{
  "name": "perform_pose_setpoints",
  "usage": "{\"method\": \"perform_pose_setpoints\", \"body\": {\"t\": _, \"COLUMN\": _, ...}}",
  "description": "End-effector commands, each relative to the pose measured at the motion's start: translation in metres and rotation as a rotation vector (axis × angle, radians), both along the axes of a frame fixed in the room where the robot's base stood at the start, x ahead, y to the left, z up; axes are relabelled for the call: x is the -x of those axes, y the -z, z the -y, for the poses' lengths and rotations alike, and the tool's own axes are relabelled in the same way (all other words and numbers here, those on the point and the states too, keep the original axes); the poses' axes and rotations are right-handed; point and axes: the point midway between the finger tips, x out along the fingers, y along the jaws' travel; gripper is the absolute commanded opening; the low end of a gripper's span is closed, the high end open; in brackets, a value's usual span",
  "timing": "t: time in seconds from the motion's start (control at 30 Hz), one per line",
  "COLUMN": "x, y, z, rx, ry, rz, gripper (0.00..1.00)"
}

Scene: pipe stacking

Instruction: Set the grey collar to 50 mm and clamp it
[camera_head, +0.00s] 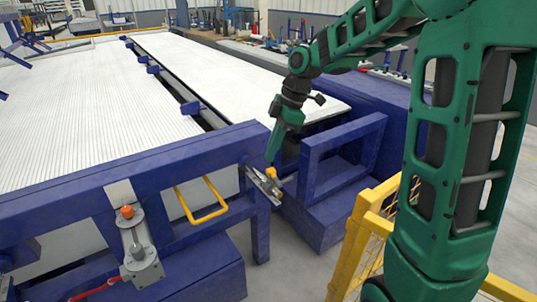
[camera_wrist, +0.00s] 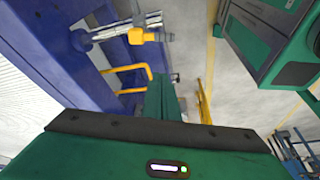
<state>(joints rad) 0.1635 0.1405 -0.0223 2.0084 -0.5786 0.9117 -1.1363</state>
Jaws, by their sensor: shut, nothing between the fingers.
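A metal rod assembly (camera_head: 262,187) sticks out from the blue frame, right of centre in the head view. A yellow piece (camera_head: 272,173) sits on it, with a small grey part that looks like the collar (camera_head: 275,184). In the wrist view the rod (camera_wrist: 112,31) runs across the top left, with the yellow piece (camera_wrist: 136,36) near its end. The collar's reading is too small to tell. My gripper (camera_head: 270,157) is shut and empty, its tip just above the yellow piece. I cannot tell whether they touch. It also shows in the wrist view (camera_wrist: 162,84).
A blue frame (camera_head: 120,196) carries a yellow handle (camera_head: 205,202) and a grey device with an orange knob (camera_head: 127,211). A box-shaped blue frame (camera_head: 340,142) stands right of the rod. A yellow fence (camera_head: 361,235) is near my arm. White pipes (camera_head: 90,110) fill the bed behind.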

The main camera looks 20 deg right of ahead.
Motion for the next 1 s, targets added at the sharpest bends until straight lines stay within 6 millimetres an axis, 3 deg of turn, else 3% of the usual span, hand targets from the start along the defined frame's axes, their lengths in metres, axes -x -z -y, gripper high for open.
{"method": "perform_pose_setpoints", "body": {"t": 0.17, "x": 0.000, "y": 0.002, "z": 0.003, "rx": -0.003, "ry": -0.003, "rz": 0.005, "gripper": 0.00}}
{"method": "perform_pose_setpoints", "body": {"t": 0.27, "x": 0.002, "y": 0.010, "z": 0.019, "rx": -0.020, "ry": -0.023, "rz": 0.029, "gripper": 0.00}}
{"method": "perform_pose_setpoints", "body": {"t": 0.5, "x": 0.014, "y": 0.044, "z": 0.091, "rx": -0.081, "ry": -0.118, "rz": 0.200, "gripper": 0.00}}
{"method": "perform_pose_setpoints", "body": {"t": 0.7, "x": 0.028, "y": 0.063, "z": 0.136, "rx": -0.089, "ry": -0.177, "rz": 0.349, "gripper": 0.00}}
{"method": "perform_pose_setpoints", "body": {"t": 0.83, "x": 0.033, "y": 0.067, "z": 0.149, "rx": -0.082, "ry": -0.197, "rz": 0.402, "gripper": 0.00}}
{"method": "perform_pose_setpoints", "body": {"t": 1.0, "x": 0.031, "y": 0.075, "z": 0.148, "rx": -0.081, "ry": -0.206, "rz": 0.414, "gripper": 0.00}}
